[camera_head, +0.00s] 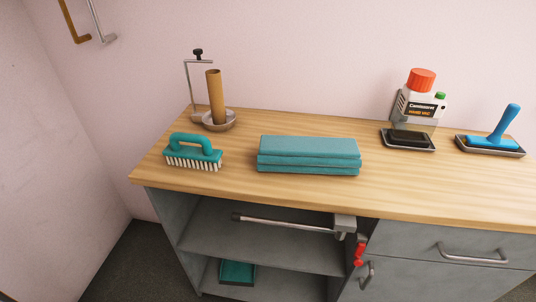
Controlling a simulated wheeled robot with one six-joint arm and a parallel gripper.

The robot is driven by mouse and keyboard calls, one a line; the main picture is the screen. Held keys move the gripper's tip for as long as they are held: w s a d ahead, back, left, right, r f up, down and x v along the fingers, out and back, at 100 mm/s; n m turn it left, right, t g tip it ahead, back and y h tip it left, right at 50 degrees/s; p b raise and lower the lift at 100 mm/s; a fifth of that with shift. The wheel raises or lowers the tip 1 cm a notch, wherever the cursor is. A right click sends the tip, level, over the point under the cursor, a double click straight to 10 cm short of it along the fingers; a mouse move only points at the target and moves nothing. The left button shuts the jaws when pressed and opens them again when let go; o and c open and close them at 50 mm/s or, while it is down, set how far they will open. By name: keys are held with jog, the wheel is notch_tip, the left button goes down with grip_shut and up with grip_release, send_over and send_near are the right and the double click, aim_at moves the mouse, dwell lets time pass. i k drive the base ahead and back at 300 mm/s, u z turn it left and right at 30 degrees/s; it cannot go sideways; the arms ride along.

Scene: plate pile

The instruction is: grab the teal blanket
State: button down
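The teal blanket (308,155) lies folded in several flat layers on the wooden counter top, near the middle of the head view. Its front edge lies close to the counter's front edge. Nothing covers it and nothing touches it. My gripper is not visible in the head view.
On the wooden counter (420,190), a teal brush (194,152) stands left of the blanket and a cardboard tube on a holder (215,98) behind it. A white bottle (420,98), black tray (408,141) and blue-handled tool (500,128) are to the right. Open shelves (265,240) lie below.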

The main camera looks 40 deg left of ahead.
aim_at(286, 153)
jog(key=u, duration=1.15)
jog(key=k, duration=0.5)
jog(key=u, duration=1)
jog(key=i, duration=1.65)
jog(key=z, duration=0.75)
